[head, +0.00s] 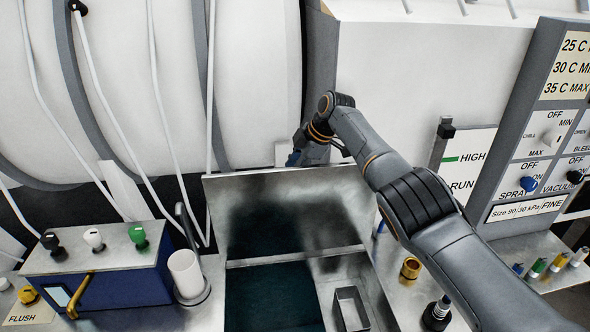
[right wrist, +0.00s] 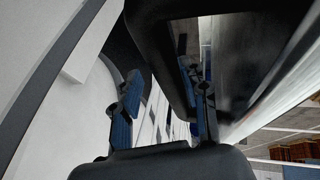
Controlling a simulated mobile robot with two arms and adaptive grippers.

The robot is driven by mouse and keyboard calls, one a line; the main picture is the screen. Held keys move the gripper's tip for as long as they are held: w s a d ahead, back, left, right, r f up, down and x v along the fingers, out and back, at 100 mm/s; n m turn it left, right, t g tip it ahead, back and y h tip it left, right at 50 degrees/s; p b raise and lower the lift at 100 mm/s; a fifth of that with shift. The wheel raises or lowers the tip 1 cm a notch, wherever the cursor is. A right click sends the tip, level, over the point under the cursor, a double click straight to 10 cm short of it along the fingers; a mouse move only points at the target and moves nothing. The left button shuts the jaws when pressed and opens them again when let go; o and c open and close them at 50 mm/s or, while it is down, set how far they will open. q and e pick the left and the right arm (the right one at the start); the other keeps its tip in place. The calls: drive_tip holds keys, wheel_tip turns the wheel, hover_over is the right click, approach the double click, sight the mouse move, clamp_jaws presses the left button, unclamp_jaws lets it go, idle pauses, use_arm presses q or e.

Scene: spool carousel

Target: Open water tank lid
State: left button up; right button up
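The water tank's lid (head: 290,208) is a grey metal panel standing raised, roughly upright, behind the tank opening in the head view. Dark teal water (head: 270,297) shows in the open tank below it. My right arm reaches in from the right, and my right gripper (head: 297,155) is just behind and above the lid's top edge, partly hidden. In the right wrist view its two blue-padded fingers (right wrist: 168,105) are apart with nothing clearly between them. I cannot tell whether the gripper touches the lid. My left gripper is not in view.
A blue box with knobs (head: 125,285) and a white cup (head: 186,273) stand left of the tank. A small metal bin (head: 351,310) is at the tank's right side. A large white drum (head: 150,90) is close behind. A control panel (head: 545,130) stands at right.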

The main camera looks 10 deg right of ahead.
drive_tip(key=shift+s+r, duration=0.15)
drive_tip(key=shift+s, duration=0.15)
drive_tip(key=shift+d+r, duration=0.25)
drive_tip(key=shift+r, duration=0.15)
drive_tip(key=v, duration=1.1)
drive_tip(key=shift+s, duration=0.1)
